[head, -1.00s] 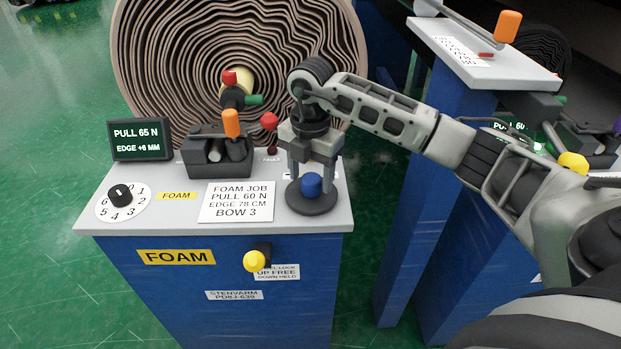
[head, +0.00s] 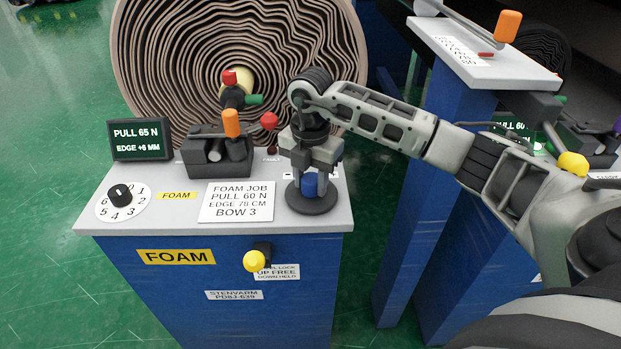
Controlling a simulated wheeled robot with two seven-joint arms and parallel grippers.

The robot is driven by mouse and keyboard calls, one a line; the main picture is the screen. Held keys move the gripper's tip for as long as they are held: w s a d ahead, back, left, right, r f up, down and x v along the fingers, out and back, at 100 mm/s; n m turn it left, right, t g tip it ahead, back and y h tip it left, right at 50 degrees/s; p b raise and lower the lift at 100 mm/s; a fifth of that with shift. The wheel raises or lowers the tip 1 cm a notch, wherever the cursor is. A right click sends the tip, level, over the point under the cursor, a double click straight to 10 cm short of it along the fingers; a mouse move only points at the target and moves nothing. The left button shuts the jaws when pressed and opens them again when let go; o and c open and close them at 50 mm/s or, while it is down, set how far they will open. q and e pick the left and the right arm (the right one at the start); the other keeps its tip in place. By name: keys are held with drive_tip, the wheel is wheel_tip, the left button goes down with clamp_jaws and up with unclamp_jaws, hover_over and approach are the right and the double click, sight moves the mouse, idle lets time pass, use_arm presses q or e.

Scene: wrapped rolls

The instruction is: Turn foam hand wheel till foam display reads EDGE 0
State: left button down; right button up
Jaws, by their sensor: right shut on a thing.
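The foam display (head: 140,140) at the back left of the foam stand reads PULL 65 N and EDGE +6 MM. The foam hand wheel (head: 312,202) is a dark disc with a blue knob (head: 310,184), at the right of the stand top. My right gripper (head: 309,186) points down over the wheel, shut on the blue knob with a finger on each side. The fingers partly hide the knob. My left gripper is not in view.
On the stand top (head: 180,222) are a numbered dial (head: 121,197), a black block with an orange-tipped lever (head: 232,124) and a FOAM JOB card (head: 236,202). A yellow knob (head: 255,261) sticks out in front. A big wrapped roll (head: 160,60) stands behind. Another stand (head: 480,62) is at right.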

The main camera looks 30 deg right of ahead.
drive_tip(key=n, duration=0.4)
drive_tip(key=n+b, duration=0.1)
drive_tip(key=n, duration=0.3)
drive_tip(key=shift+s+d+n, duration=0.1)
drive_tip(key=shift+n, duration=0.3)
drive_tip(key=n+b, duration=0.1)
drive_tip(key=n, duration=0.4)
drive_tip(key=n+b, duration=0.1)
drive_tip(key=n, duration=0.1)
drive_tip(key=shift+d+r+n, duration=0.1)
drive_tip(key=shift+n, duration=0.3)
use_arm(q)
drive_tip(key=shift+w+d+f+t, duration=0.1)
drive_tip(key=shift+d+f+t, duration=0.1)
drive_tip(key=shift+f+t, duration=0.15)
use_arm(e)
drive_tip(key=shift+n, duration=0.3)
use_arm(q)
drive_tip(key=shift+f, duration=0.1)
use_arm(e)
drive_tip(key=o, duration=1)
